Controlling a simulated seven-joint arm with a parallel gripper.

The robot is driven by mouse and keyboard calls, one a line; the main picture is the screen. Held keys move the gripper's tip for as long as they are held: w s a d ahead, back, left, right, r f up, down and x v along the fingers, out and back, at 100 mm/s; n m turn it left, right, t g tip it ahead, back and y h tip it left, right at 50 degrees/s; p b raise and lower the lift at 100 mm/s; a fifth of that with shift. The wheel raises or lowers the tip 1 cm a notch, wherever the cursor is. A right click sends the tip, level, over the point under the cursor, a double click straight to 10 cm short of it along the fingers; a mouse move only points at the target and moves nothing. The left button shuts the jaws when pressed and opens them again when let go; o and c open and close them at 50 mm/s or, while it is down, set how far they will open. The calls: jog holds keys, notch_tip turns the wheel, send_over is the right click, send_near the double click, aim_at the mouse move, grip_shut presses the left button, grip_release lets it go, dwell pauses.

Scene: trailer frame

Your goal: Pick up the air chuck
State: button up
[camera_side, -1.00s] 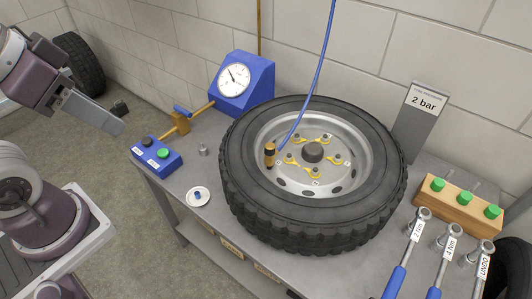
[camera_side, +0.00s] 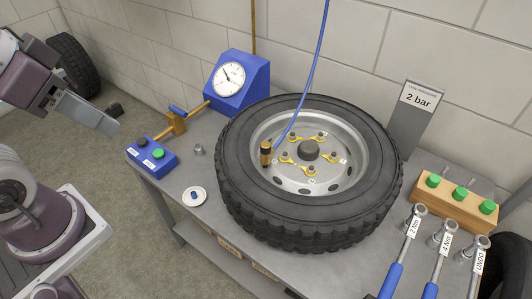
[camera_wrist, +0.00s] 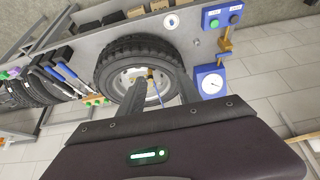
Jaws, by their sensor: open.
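The air chuck (camera_side: 266,154) is a small brass cylinder with a dark band, on the end of a blue hose (camera_side: 309,75) that hangs from above. It sits upright at the left inside of the wheel rim (camera_side: 345,126); whether it is on a valve is hidden. In the wrist view the chuck (camera_wrist: 150,74) shows small, beyond and between my finger ends. My gripper (camera_side: 117,117) is open and empty, left of the bench and well apart from the chuck. Its two fingers (camera_wrist: 160,92) spread over the wheel in the wrist view.
The black tyre (camera_side: 237,190) fills the bench middle. A blue gauge box (camera_side: 251,82), brass valve (camera_side: 175,122), button box (camera_side: 151,157) and white dish (camera_side: 187,201) stand left. A "2 bar" sign (camera_side: 417,100), green-topped block (camera_side: 455,207) and wrenches (camera_side: 404,250) are right.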

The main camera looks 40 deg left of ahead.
jog(key=shift+c, duration=0.7)
jog(key=n+g, duration=0.2)
jog(key=g, duration=0.3)
send_over(266, 144)
jog(key=s, duration=0.2)
notch_tip(266, 144, down, 18)
jog(key=r, duration=0.1)
jog(key=shift+g, duration=0.3)
jog(key=f, duration=0.3)
jog(key=w+f, duration=0.1)
jog(key=f, duration=0.3)
jog(key=w+f, duration=0.1)
jog(key=f, duration=0.3)
jog(key=shift+r, duration=0.1)
grip_shut()
